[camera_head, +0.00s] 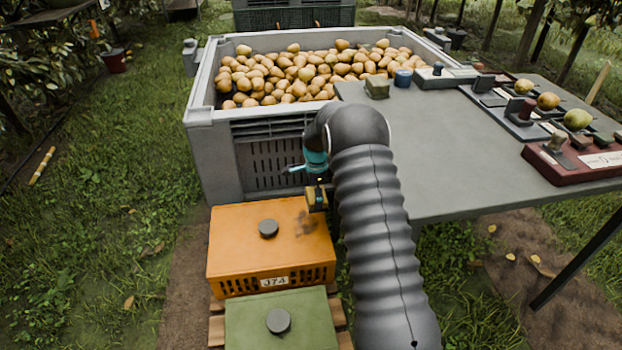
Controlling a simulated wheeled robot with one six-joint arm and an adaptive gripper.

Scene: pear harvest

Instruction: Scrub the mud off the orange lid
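My gripper (318,185) points down above the lid's back right corner, behind the smear. It appears shut on a small yellow and dark scrubber (317,199). The scrubber is at or just above the lid; I cannot tell if it touches. My arm hides part of the gripper and the ground to the right.
A green-lidded crate (300,325) stands in front. A large grey bin (220,150) of pears stands behind. A grey table (450,160) at right holds an olive block (376,88), a blue cup (403,78), several tools and pears.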

